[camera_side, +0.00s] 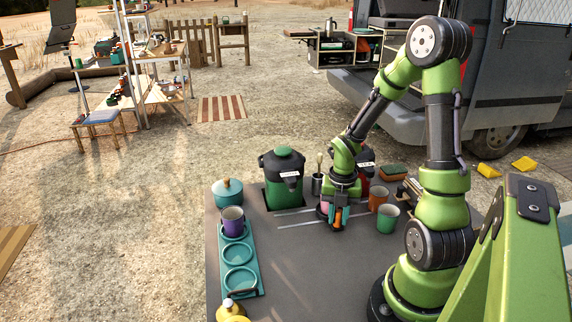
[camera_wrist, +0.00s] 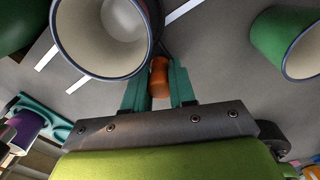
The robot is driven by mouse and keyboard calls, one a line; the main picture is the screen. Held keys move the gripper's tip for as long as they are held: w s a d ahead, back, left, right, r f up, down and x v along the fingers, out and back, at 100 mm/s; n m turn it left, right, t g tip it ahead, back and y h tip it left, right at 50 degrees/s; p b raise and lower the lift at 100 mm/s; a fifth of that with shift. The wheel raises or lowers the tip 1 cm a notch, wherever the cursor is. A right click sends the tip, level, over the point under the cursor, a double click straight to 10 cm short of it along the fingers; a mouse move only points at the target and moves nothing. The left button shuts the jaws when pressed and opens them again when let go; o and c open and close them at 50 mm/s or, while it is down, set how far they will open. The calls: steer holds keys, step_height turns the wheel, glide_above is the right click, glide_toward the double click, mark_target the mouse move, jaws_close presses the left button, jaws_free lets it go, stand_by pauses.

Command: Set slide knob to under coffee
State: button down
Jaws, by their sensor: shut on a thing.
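The orange slide knob (camera_wrist: 160,78) is between the two teal fingers of my gripper (camera_wrist: 161,90) in the wrist view. My gripper (camera_side: 338,217) is shut on it, low over the table in the side view. A mug (camera_wrist: 110,35) with a pale inside and dark rim stands just beyond the knob; my gripper partly hides it in the side view, where its pink side (camera_side: 324,207) shows. Pale rails (camera_side: 292,212) run along the table on the left of my gripper. The green dispenser (camera_side: 283,178), its label seemingly reading coffee, stands behind and left of my gripper. A red dispenser (camera_side: 366,169) is partly hidden behind my arm.
A teal tray (camera_side: 253,292) with a purple mug (camera_side: 232,220) lies at left, beside a teal pot (camera_side: 227,191). An orange mug (camera_side: 379,199) and green mug (camera_side: 388,218) stand close right of my gripper. The table's front middle is clear.

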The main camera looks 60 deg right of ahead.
steer(key=shift+w+a, duration=0.1)
steer(key=w+a, duration=0.8)
steer(key=shift+w, duration=0.1)
steer(key=c, duration=0.9)
jaws_free()
steer(key=shift+r, duration=0.2)
step_height(320, 180, up, 17)
steer(key=shift+f, duration=0.2)
